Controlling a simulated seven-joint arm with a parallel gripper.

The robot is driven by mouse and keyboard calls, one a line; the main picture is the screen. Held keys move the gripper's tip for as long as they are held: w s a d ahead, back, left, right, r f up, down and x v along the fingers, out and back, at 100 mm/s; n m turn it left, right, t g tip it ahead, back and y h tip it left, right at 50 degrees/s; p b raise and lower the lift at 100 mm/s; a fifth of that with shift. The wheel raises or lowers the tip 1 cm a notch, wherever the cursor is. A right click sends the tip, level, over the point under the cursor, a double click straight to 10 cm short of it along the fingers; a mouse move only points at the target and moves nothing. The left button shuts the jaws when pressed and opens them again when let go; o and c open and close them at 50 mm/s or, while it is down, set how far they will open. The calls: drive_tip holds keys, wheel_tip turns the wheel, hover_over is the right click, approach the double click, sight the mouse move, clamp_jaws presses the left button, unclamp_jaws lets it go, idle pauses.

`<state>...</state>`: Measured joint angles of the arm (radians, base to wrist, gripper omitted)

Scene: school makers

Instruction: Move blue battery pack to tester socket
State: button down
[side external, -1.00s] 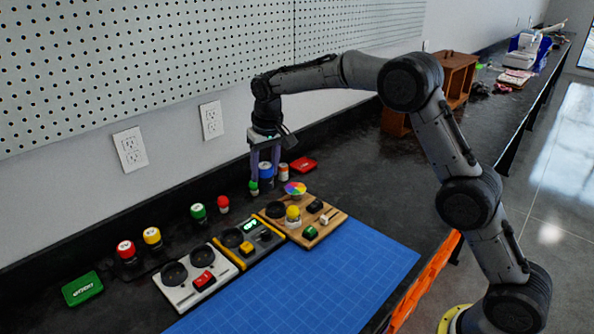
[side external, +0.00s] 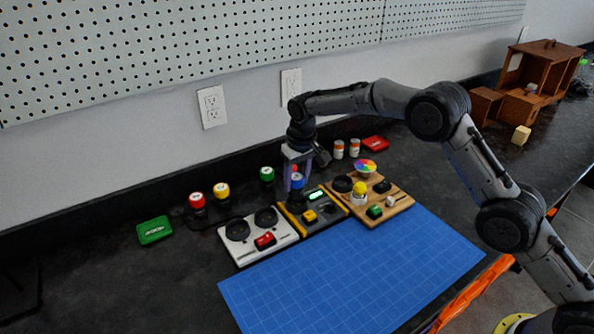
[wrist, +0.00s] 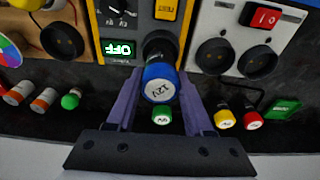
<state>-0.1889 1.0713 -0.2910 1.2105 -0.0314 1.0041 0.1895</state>
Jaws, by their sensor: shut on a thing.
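The blue battery pack (side external: 297,184) is a short blue cylinder; its top, marked 12V, shows in the wrist view (wrist: 160,82). My gripper (side external: 297,178) is shut on it and holds it upright, with a finger on each side in the wrist view (wrist: 158,95). The tester (side external: 325,215) is a dark and yellow panel with a lit green display, which reads OFF in the wrist view (wrist: 118,47), and a yellow switch. The pack is over the tester's left part in the side view. It largely covers the dark round socket (wrist: 158,45); I cannot tell whether they touch.
A white two-socket panel (side external: 245,247) is left of the tester, a wooden board (side external: 382,212) right. Red (side external: 197,200), yellow (side external: 221,191) and green (side external: 267,174) packs stand behind. A green box (side external: 154,230) lies far left. The blue mat (side external: 345,275) in front is clear.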

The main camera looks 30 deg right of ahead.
sight(296, 188)
drive_tip(key=shift+f, duration=0.95)
drive_tip(key=shift+f, duration=0.65)
idle(1.0)
drive_tip(key=c, duration=0.6)
unclamp_jaws()
drive_tip(key=shift+r, duration=0.1)
drive_tip(key=shift+s+r, duration=0.3)
drive_tip(key=shift+r, duration=1.5)
drive_tip(key=shift+s+r, duration=0.25)
drive_tip(key=shift+r, duration=1.5)
drive_tip(key=shift+s+r, duration=0.3)
drive_tip(key=shift+r, duration=1.5)
